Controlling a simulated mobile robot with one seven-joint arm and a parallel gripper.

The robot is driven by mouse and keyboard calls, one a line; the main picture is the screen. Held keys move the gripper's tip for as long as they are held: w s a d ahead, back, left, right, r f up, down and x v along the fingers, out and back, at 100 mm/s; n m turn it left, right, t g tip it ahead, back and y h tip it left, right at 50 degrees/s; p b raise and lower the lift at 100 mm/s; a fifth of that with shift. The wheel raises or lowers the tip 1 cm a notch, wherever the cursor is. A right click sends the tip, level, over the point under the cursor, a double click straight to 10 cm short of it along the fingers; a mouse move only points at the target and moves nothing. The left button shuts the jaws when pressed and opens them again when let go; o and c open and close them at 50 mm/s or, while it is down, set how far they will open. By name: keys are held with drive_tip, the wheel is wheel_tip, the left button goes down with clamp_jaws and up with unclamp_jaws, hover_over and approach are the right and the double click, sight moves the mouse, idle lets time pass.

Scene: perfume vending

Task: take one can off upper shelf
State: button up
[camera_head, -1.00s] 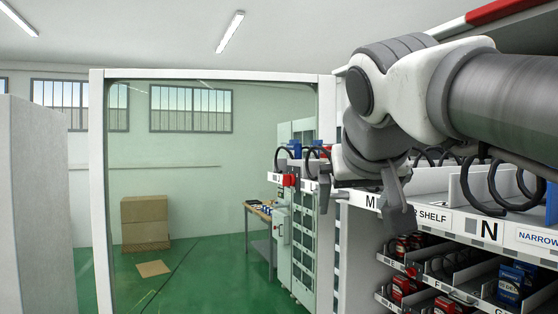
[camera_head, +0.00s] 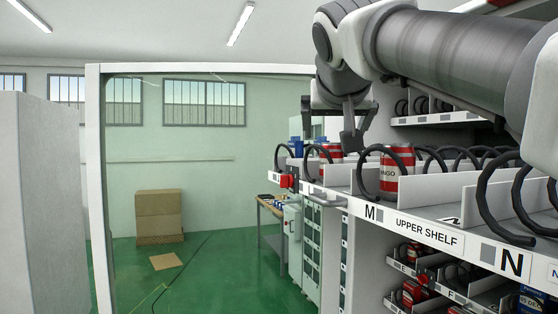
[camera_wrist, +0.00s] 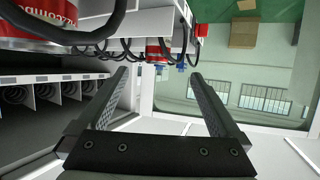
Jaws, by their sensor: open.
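In the head view the upper shelf (camera_head: 475,214) has lanes with black spiral coils. A red can (camera_head: 389,178) stands upright within a coil of lane M. Another red can (camera_head: 331,152) stands farther left, partly hidden. A large red can (camera_wrist: 38,25) shows at the upper left there, cut off by the frame, with a black coil in front.
White dividers (camera_head: 428,187) separate the lanes. Lower shelves hold red boxes (camera_head: 412,292) and blue ones. Higher shelving (camera_head: 438,118) stands behind. A white frame post (camera_head: 96,190) stands at left, with cardboard boxes (camera_head: 158,216) beyond.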

sight(332, 150)
drive_tip(key=p+x, duration=0.1)
drive_tip(key=x, duration=0.6)
drive_tip(key=shift+p+x, duration=1.2)
drive_tip(key=shift+x, duration=1.55)
drive_tip(key=shift+d, duration=0.15)
drive_tip(key=shift+c, duration=0.3)
drive_tip(key=c, duration=1.4)
clamp_jaws()
drive_tip(key=shift+r, duration=0.1)
